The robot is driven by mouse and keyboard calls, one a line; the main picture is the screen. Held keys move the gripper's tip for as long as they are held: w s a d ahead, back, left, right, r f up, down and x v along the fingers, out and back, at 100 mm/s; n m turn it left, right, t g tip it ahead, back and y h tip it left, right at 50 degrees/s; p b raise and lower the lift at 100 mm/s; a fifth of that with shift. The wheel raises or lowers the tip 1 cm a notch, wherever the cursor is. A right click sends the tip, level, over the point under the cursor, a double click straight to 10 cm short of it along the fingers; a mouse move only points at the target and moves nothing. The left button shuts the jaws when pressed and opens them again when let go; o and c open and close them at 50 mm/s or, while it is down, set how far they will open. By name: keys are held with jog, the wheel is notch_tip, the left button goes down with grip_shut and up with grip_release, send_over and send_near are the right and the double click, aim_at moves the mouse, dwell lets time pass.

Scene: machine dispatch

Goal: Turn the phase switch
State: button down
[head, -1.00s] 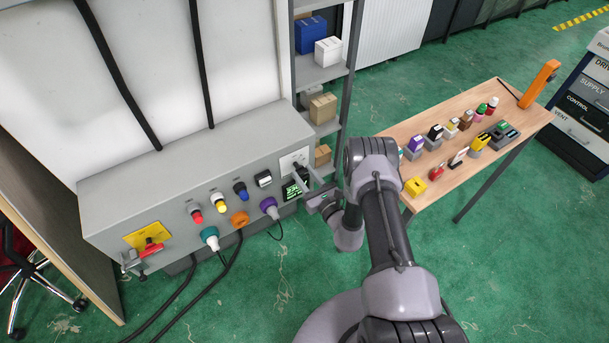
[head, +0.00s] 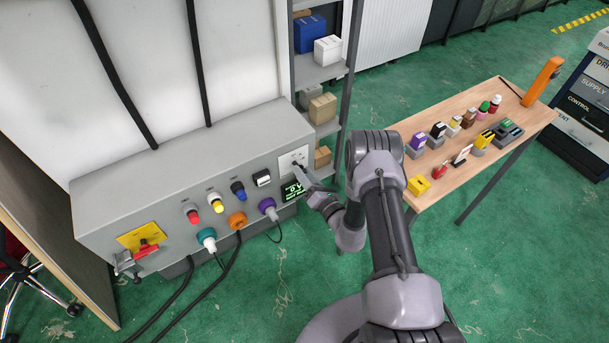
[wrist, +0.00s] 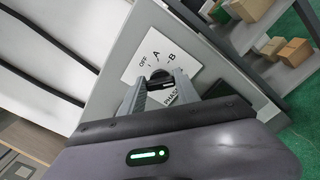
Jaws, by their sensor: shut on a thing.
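The phase switch (wrist: 160,78) is a dark round knob on a white plate (wrist: 139,62) marked OFF, A, B and PHASE in the wrist view. The plate sits at the right end of the grey panel (head: 150,190) in the head view, above a small green-lit display (head: 292,190). My gripper (wrist: 160,88) is shut on the knob, one finger on each side of it. The fingers hide part of the knob, so I cannot tell which mark it points at. In the head view my gripper (head: 299,168) reaches the plate from the lower right.
Left of the plate, the panel carries several coloured buttons and plugs, and a red handle (head: 146,250) on a yellow plate. A shelf with boxes (head: 323,108) stands just behind the panel's right end. A wooden table (head: 480,150) with small items is at the right.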

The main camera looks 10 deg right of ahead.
jog(key=shift+m, duration=0.4)
jog(key=c, duration=0.9)
grip_release()
jog(key=p+v, duration=0.4)
jog(key=v, duration=1.3)
jog(key=shift+s, duration=0.2)
